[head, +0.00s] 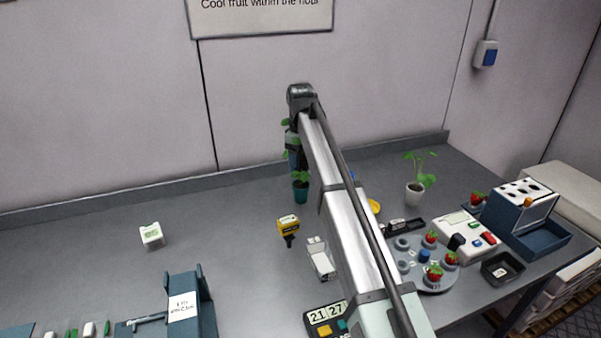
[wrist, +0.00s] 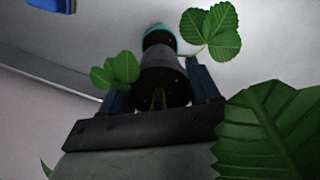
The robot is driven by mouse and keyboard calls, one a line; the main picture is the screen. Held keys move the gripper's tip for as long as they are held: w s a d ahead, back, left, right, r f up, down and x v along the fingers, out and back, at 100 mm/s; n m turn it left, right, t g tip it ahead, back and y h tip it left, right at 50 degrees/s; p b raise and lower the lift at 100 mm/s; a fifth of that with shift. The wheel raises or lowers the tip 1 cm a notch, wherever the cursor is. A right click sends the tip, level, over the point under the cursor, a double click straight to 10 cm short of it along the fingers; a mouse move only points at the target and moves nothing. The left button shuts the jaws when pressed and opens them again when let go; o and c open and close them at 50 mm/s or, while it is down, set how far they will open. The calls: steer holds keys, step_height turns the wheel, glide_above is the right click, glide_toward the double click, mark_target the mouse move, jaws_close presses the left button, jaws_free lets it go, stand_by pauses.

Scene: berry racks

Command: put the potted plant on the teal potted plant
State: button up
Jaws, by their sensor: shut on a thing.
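My gripper (head: 293,150) is at the end of the arm, above the teal potted plant (head: 300,193), which stands upright on the bench. In the wrist view, my gripper (wrist: 159,82) has its blue fingers shut on the sides of a dark grey potted plant (wrist: 163,68). Its soil and stem face the camera, and green leaves spread around it. Some of these leaves show in the head view by the gripper. The teal pot (wrist: 158,34) shows beyond the held pot in the wrist view. Whether the two touch cannot be told.
A white potted plant (head: 415,194) stands to the right. A yellow device (head: 288,227), a white scoop-like item (head: 320,258) and a round rack with strawberries (head: 437,282) are nearer. A white box (head: 151,236) is at left, with bare bench around it.

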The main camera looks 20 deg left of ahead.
mark_target(301, 155)
steer(key=shift+f, duration=1.9)
steer(key=shift+f, duration=0.1)
steer(key=o, duration=1.1)
step_height(301, 155, up, 12)
steer(key=shift+r, duration=0.1)
